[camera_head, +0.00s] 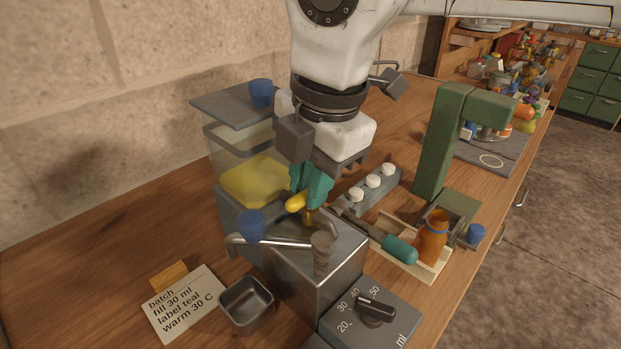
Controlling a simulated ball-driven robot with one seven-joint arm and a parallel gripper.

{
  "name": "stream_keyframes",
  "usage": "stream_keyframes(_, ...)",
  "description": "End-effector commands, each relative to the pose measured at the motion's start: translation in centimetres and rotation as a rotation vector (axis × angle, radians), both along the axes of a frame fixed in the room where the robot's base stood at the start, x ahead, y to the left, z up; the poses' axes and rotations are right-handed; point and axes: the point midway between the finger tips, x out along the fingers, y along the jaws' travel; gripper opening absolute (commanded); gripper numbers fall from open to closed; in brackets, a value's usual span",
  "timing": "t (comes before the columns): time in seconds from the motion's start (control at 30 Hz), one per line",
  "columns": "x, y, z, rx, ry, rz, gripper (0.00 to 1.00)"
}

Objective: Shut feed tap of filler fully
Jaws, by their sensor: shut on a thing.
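The filler (315,277) is a grey metal box on the wooden bench, with a clear hopper (228,145) of yellow liquid behind it. A yellow tap handle (295,203), apparently the feed tap, sticks out between the hopper and the top of the metal box. My gripper (310,184) points down with teal fingers and is shut on the yellow handle. The fingers hide part of the handle and the tap body, so I cannot tell the tap's exact angle. A metal rod with a grey grip (322,250) runs across the front of the filler, near a blue knob (250,226).
A dial box (390,322) marked in ml and a small metal cup (246,303) stand in front. A batch card (183,304) lies left. A green press (436,150), a tray with an amber bottle (433,237) and a rack of white caps (372,181) stand right.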

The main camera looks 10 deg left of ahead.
Motion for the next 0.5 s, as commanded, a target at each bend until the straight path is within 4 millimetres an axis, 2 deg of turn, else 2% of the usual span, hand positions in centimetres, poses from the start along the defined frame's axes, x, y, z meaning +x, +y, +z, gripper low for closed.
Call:
stream_keyframes(0.03,0.12,0.02,0.12,0.003,-0.003,-0.003,0.21)
stream_keyframes(0.27,0.06,0.01,0.06,0.002,-0.001,-0.001,0.43)
stream_keyframes(0.5,0.03,0.0,0.05,0.001,-0.001,0.0,0.44)
